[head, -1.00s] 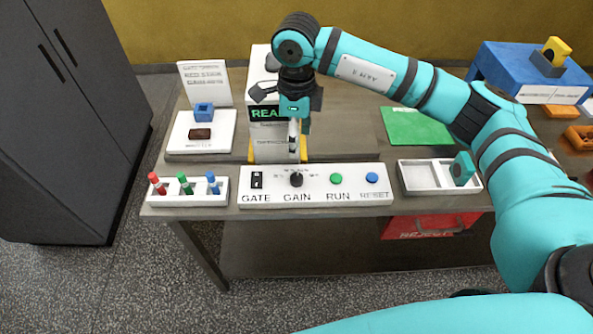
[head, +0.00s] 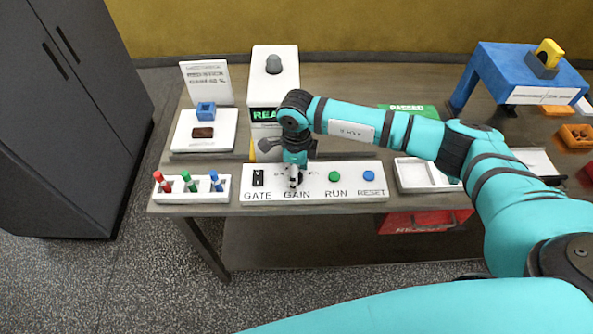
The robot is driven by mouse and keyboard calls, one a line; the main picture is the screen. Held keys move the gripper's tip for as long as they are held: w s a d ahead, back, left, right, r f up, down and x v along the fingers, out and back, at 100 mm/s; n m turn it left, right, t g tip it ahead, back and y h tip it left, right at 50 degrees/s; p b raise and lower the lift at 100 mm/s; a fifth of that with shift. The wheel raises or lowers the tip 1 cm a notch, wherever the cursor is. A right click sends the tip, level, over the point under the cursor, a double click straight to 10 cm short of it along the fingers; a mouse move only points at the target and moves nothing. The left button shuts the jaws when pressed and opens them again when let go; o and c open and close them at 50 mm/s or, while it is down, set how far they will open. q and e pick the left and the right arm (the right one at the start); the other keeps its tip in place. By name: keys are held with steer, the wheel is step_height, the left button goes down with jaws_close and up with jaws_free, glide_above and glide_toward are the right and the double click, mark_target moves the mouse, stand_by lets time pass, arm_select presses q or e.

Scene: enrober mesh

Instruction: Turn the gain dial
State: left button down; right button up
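The white control panel (head: 228,196) lies along the table's front edge, with labels GATE, GAIN, RUN and RESET. My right gripper (head: 293,184) points down over the GAIN position, just above the GAIN label. It hides the gain dial, so I cannot tell whether the fingers touch it or how it is turned. The fingers look small and close together; I cannot tell whether they are open or shut on the dial. My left gripper is not in view.
On the panel are a black GATE switch (head: 258,178), a green RUN button (head: 334,176) and a blue RESET button (head: 369,176). A rack (head: 180,199) of coloured pens stands left, a white tray (head: 411,178) right. The white machine (head: 274,92) rises behind.

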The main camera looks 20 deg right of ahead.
steer(key=shift+c, duration=0.4)
jaws_close()
steer(key=shift+f+n+b, duration=0.15)
steer(key=shift+n+b, duration=0.25)
steer(key=shift+b, duration=0.35)
steer(key=n+b, duration=0.5)
steer(key=b, duration=0.2)
steer(key=shift+w+n+b, duration=0.1)
steer(key=shift+n+b, duration=0.2)
steer(key=shift+b, duration=0.1)
steer(key=shift+n+b, duration=0.8)
steer(key=shift+b, duration=0.05)
steer(key=shift+r, duration=0.2)
steer(key=shift+o, duration=0.4)
jaws_free()
